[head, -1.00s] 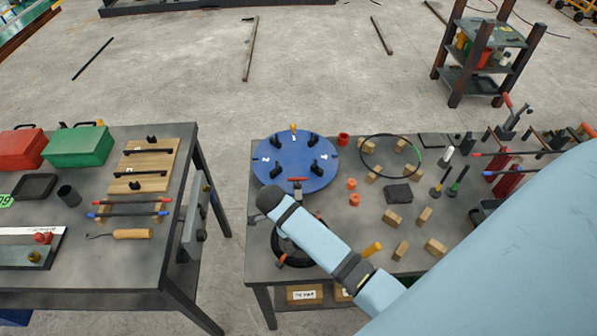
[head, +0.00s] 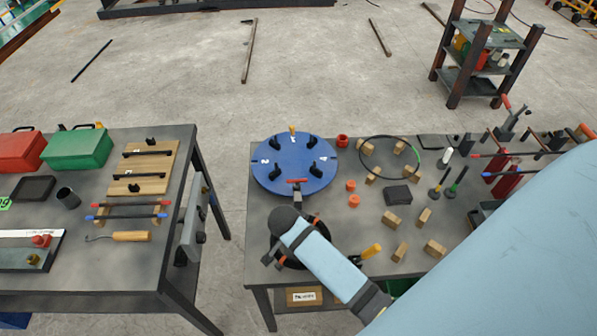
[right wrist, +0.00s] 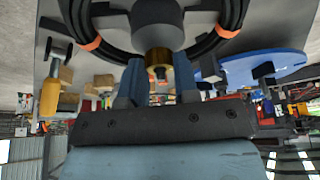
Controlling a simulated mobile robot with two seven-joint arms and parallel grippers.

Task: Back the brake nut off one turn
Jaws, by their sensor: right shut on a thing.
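In the right wrist view, my right gripper (right wrist: 160,78) is shut on a brass-coloured nut (right wrist: 181,74), with blue fingers close at its sides. A dark round post (right wrist: 158,24) stands in line with the nut. A black cable coil with orange bands (right wrist: 90,42) surrounds this spot. In the head view, the coil (head: 291,263) lies near the front left of the right-hand table, partly covered by my right arm. That arm also hides the right gripper and the nut there. The nut's turn angle cannot be read. My left gripper is out of view.
A blue numbered disc (head: 295,176) with black clamps sits just behind the coil. A yellow handle (head: 371,251) and wooden blocks (head: 392,219) lie to the right. A second table (head: 80,267) stands left across an open gap.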

